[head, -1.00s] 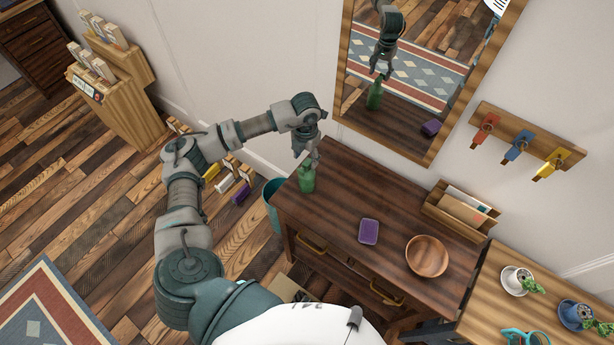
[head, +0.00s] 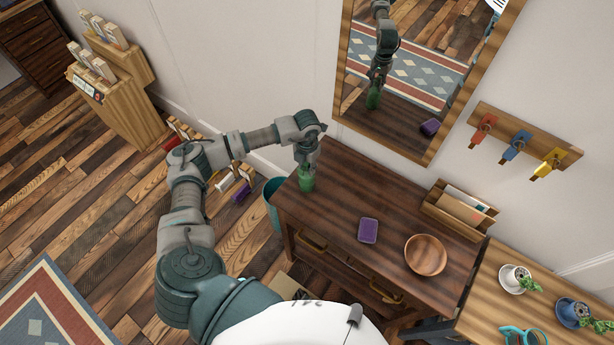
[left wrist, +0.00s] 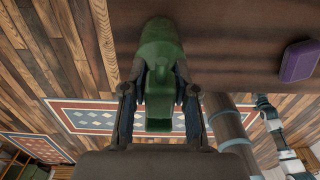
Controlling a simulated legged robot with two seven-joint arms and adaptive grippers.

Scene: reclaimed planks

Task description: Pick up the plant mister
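The plant mister (head: 307,181) is a green bottle standing upright at the left end of the dark wooden desk. My left gripper (head: 306,163) points down over its top, with the fingers around the upper part. In the left wrist view the mister (left wrist: 160,48) lies between the two fingers of my left gripper (left wrist: 160,85), one on each side. The fingers look very close to its sides; whether they press on it I cannot tell. My right gripper is not seen in either view.
On the desk (head: 325,215) are a purple block (head: 368,230), a wooden bowl (head: 426,255) and a letter holder (head: 460,210). A mirror (head: 430,80) hangs behind. A teal bin (head: 271,200) stands at the desk's left side. A lighter table with potted plants (head: 515,278) is at right.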

